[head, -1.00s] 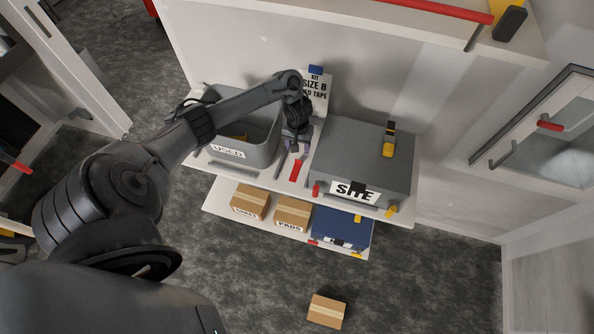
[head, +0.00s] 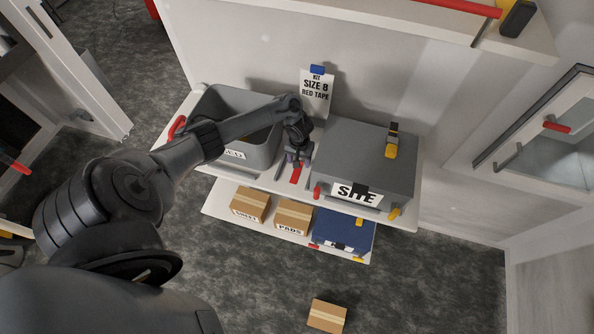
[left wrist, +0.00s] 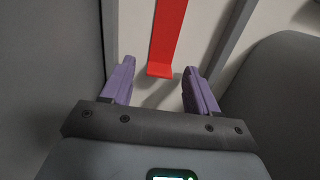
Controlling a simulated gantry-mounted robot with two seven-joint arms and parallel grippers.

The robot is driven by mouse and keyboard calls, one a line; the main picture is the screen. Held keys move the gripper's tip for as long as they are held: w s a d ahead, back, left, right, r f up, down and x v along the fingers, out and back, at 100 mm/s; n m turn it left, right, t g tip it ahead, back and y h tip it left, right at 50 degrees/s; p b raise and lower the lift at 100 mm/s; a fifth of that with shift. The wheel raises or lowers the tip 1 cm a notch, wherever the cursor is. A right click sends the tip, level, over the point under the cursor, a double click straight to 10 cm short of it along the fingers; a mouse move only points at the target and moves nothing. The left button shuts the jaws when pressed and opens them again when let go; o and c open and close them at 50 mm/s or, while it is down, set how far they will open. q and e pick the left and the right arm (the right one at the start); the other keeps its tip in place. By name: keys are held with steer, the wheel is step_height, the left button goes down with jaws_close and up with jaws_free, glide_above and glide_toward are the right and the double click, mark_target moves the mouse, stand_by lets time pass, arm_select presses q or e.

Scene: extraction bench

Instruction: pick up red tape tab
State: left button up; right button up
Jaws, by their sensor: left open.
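The red tape tab (left wrist: 168,38) shows in the left wrist view as a flat red strip with a bent lower end, on a pale surface. In the head view the red tab (head: 296,174) shows on the shelf between the grey bin and the SITE case, partly hidden by my gripper. My left gripper (left wrist: 158,76) is open, with its purple fingers on either side of the strip's bent end and not touching it. In the head view my left gripper (head: 299,158) is over the tab. My right gripper is not in view.
The grey bin (head: 267,152) stands left of the gripper and the grey SITE case (head: 350,150) right, leaving a narrow gap. Cardboard boxes (head: 293,216) and a blue case (head: 340,228) sit on the shelf below.

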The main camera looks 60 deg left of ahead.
arm_select(q)
steer(key=c, duration=1.1)
steer(key=shift+r, duration=0.15)
